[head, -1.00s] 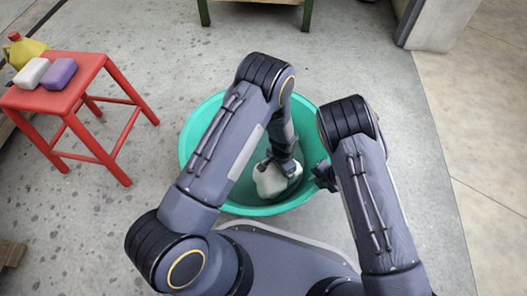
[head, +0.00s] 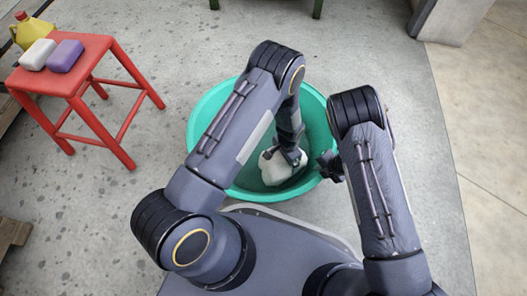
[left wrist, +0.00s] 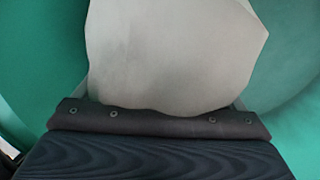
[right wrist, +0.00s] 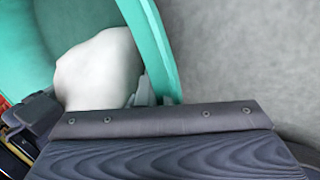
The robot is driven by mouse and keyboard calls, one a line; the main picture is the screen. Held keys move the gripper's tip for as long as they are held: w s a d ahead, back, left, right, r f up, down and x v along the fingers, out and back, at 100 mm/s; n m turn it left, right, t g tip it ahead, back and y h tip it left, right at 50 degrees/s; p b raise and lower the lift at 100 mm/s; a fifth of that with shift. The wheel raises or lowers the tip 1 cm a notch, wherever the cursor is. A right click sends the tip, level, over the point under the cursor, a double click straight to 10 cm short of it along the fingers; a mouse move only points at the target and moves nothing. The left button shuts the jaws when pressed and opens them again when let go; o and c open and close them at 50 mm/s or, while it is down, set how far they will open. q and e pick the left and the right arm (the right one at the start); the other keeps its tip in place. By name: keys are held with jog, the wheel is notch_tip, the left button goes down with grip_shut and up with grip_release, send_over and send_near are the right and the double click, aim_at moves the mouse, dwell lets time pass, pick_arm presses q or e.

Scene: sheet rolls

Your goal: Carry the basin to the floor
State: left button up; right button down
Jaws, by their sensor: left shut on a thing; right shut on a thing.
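The green basin (head: 203,120) is below and in front of me, with a white bundle (head: 273,170) in it. My left gripper (head: 294,158) reaches down inside the basin and is shut on the white bundle, which fills the middle of the left wrist view (left wrist: 170,55). My right gripper (head: 331,166) is shut on the basin's right rim; the rim (right wrist: 152,45) runs down to the jaws in the right wrist view. The white bundle (right wrist: 98,70) lies beside it there. My left arm hides part of the basin. I cannot tell whether the basin touches the floor.
A red stool (head: 75,75) stands at the left with a white block (head: 38,54), a purple block (head: 65,56) and a yellow jug (head: 30,33). Green legs (head: 317,8) show at the top. A grey block (head: 448,20) stands at upper right. Floor right of the basin is clear.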

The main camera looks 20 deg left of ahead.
pick_arm(q)
jog(key=shift+d+f, duration=0.1)
jog(key=shift+f, duration=1.05)
pick_arm(e)
jog(key=shift+f, duration=1.25)
pick_arm(q)
jog(key=o, duration=1.2)
pick_arm(e)
jog(key=c, duration=1.8)
grip_release()
pick_arm(q)
jog(key=shift+o, duration=0.2)
pick_arm(e)
jog(key=shift+o, duration=1)
jog(key=shift+r, duration=0.1)
pick_arm(q)
jog(key=shift+r, duration=0.1)
notch_tip(320, 180, up, 12)
jog(key=shift+f, duration=0.2)
jog(key=shift+r, duration=0.1)
pick_arm(e)
jog(key=v, duration=1.2)
